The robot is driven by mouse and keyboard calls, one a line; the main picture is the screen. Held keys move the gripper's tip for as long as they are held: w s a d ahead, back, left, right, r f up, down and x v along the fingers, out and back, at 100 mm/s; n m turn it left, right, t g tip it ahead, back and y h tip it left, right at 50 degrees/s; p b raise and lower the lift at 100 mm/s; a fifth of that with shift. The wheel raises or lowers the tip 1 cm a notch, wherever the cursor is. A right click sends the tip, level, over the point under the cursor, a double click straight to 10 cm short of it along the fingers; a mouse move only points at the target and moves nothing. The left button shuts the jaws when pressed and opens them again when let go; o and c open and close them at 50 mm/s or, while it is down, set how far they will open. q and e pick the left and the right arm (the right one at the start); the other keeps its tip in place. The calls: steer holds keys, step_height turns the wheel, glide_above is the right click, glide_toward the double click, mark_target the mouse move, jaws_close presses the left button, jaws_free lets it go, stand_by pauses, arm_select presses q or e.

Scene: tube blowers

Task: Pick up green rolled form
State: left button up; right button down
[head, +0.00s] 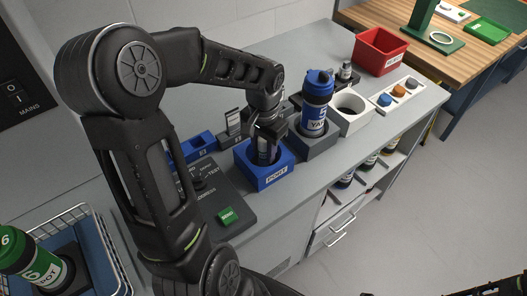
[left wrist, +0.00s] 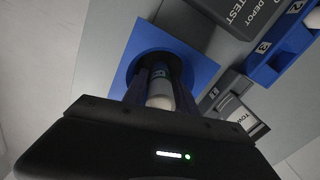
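My left gripper (head: 266,150) points down into the round opening of a blue box (head: 268,176) with a white label on its front. In the left wrist view, the two dark fingers (left wrist: 162,88) stand on either side of a pale cylinder (left wrist: 160,98) with a darker bluish band, inside the blue box (left wrist: 150,40). I cannot tell whether the fingers press on it, or whether it is a rolled form. No green rolled form is clearly visible. My right gripper is out of view.
A blue-capped bottle (head: 315,105) stands in a grey holder (head: 312,141) just right of the blue box. A white holder (head: 349,113) and red bin (head: 379,52) are beyond. A green bottle (head: 36,262) stands in the wire basket at lower left.

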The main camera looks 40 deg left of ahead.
arm_select(q)
jaws_close()
stand_by(0.3)
step_height(320, 180, up, 10)
steer(key=shift+b, duration=0.5)
stand_by(0.5)
